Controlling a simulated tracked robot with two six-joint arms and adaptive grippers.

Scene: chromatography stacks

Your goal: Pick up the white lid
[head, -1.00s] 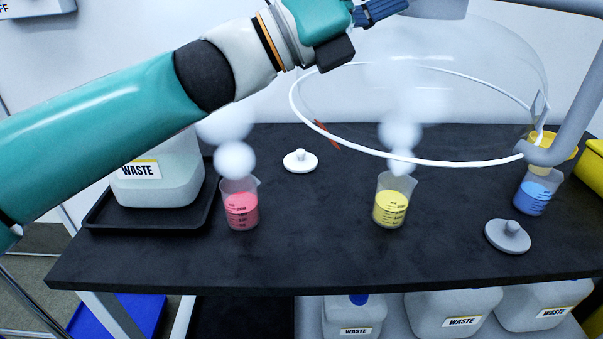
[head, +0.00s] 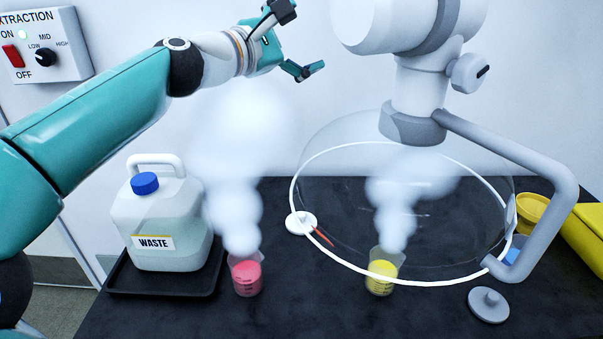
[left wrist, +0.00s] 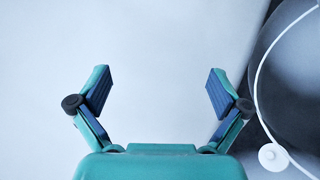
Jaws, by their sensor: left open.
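The white lid (head: 297,224), a small round disc with a knob, lies on the black bench behind the red beaker. In the head view the clear hood's white rim overlaps its right part. It also shows at the lower right of the left wrist view (left wrist: 268,158). My left gripper (head: 300,42) is high above the bench, in front of the wall and well apart from the lid. Its fingers are spread with nothing between them, as the left wrist view (left wrist: 158,85) also shows. A grey lid (head: 489,305) lies at the front right. My right gripper is not in view.
Beakers of red (head: 246,276) and yellow (head: 381,273) liquid give off white vapour. The clear extraction hood's rim (head: 395,285) and grey arm (head: 545,160) hang over the bench. A waste jug (head: 160,225) stands in a black tray at left. A blue beaker (head: 514,253) is partly hidden at right.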

